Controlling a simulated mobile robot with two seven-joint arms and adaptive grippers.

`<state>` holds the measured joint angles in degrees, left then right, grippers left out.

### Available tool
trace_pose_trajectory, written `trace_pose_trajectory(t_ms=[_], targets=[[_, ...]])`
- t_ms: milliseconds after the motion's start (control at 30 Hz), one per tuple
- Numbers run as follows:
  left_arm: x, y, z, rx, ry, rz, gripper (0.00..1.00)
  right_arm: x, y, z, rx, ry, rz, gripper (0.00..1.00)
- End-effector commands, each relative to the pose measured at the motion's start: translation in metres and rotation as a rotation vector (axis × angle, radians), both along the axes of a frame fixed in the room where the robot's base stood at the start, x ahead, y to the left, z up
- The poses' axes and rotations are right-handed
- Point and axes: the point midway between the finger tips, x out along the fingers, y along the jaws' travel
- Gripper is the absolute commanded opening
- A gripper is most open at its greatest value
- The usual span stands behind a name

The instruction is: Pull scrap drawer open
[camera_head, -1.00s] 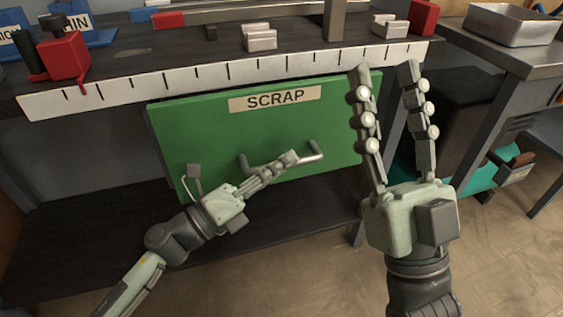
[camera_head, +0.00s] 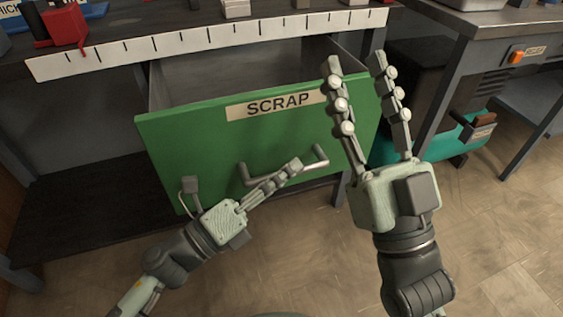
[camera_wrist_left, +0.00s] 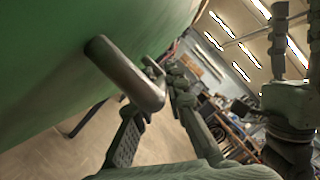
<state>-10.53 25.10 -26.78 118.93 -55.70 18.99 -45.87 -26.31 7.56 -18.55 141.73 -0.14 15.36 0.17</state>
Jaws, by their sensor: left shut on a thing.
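The green scrap drawer (camera_head: 200,140) with its "SCRAP" label stands out from under the bench, with its grey inner space showing behind the front. Its metal bar handle (camera_head: 318,165) runs across the lower front. My left gripper (camera_head: 292,167) is shut on the handle; in the left wrist view the handle (camera_wrist_left: 125,72) runs between the fingers (camera_wrist_left: 155,105). My right gripper (camera_head: 357,62) is open and empty, fingers pointing up, in front of the drawer's right side in the head view. It hides part of the drawer's right edge.
The bench edge bears a white ruled strip (camera_head: 200,40). A red vise-like object (camera_head: 64,27) stands on the bench at the left. A dark and teal machine (camera_head: 440,145) stands under the metal table at the right. The floor (camera_head: 480,240) in front is clear.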

Motion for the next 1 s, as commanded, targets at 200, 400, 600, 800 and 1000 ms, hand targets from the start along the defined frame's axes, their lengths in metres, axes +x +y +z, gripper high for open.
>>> trace_pose_trajectory(t_ms=[200, 400, 600, 800, 1000], targets=[[-0.001, 0.0, -0.001, 0.0, 0.0, 0.001, 0.0, 0.0, 0.0, -0.001, 0.0, 0.003, 0.001, 0.4], [-0.001, 0.0, -0.001, 0.001, 0.001, 0.002, 0.22, 0.0, 0.0, -0.001, 0.0, 0.003, 0.001, 0.4], [-0.001, 0.0, 0.0, 0.0, 0.0, 0.001, 0.34, 0.0, 0.0, -0.001, 0.0, 0.003, 0.001, 0.4], [-0.001, 0.0, 0.001, 0.001, -0.001, 0.0, 0.34, 0.0, 0.0, -0.004, -0.003, 0.008, 0.002, 0.4], [-0.001, 0.0, 0.024, 0.003, -0.006, -0.002, 0.34, 0.0, 0.0, -0.002, -0.002, 0.006, 0.0, 0.4]])
